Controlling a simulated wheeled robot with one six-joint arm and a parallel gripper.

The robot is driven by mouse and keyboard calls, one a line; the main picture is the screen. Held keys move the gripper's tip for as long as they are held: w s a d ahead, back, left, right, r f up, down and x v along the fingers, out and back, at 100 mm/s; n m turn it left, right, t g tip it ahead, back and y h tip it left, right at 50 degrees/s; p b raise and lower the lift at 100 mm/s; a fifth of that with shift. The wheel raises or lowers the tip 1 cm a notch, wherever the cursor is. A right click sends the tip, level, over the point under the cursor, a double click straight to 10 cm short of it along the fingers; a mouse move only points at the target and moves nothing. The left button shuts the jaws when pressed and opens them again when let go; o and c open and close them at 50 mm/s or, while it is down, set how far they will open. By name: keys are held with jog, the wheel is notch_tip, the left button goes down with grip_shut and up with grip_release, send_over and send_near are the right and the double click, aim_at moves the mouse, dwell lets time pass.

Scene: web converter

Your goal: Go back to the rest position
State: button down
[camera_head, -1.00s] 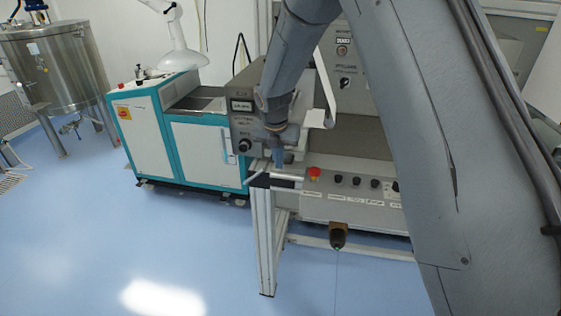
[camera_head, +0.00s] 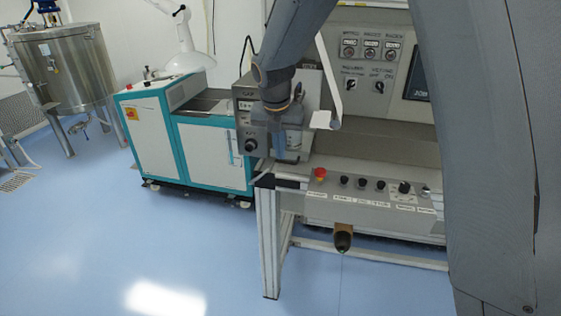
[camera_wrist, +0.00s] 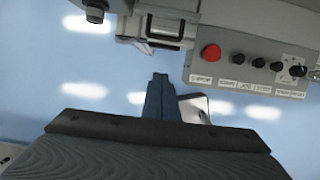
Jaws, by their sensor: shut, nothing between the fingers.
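My gripper (camera_head: 281,150) hangs from my arm in front of the machine's grey control box, pointing down. In the wrist view its fingers (camera_wrist: 160,84) are together, with nothing between them. The web converter (camera_head: 380,137) stands behind it, with gauges and switches on its upper panel. Its lower control panel (camera_head: 375,211) carries a red button (camera_head: 320,173) and several black knobs, to the right of and below my gripper. The red button also shows in the wrist view (camera_wrist: 211,53). My gripper appears clear of the panel, and my arm hides part of the machine's right side.
A white and teal cabinet (camera_head: 205,152) stands to the left of the machine. A steel tank (camera_head: 62,70) stands at the far left. A brown-black fitting (camera_head: 342,237) hangs below the panel. The blue floor (camera_head: 110,240) is open at the front left.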

jog(key=s+d+f+m, duration=0.1)
jog(key=s+d+m, duration=0.3)
jog(key=s+m, duration=0.4)
jog(key=s+d+f+m+b, duration=0.1)
jog(key=s+d+m, duration=0.4)
jog(key=m, duration=0.8)
jog(key=s+d+f+m+g+b, duration=0.1)
jog(key=s+d+f+m, duration=0.2)
jog(key=s+m, duration=0.8)
jog(key=shift+s+d+y, duration=0.35)
jog(key=shift+d+y, duration=0.05)
jog(key=shift+d, duration=0.6)
jog(key=shift+f, duration=0.1)
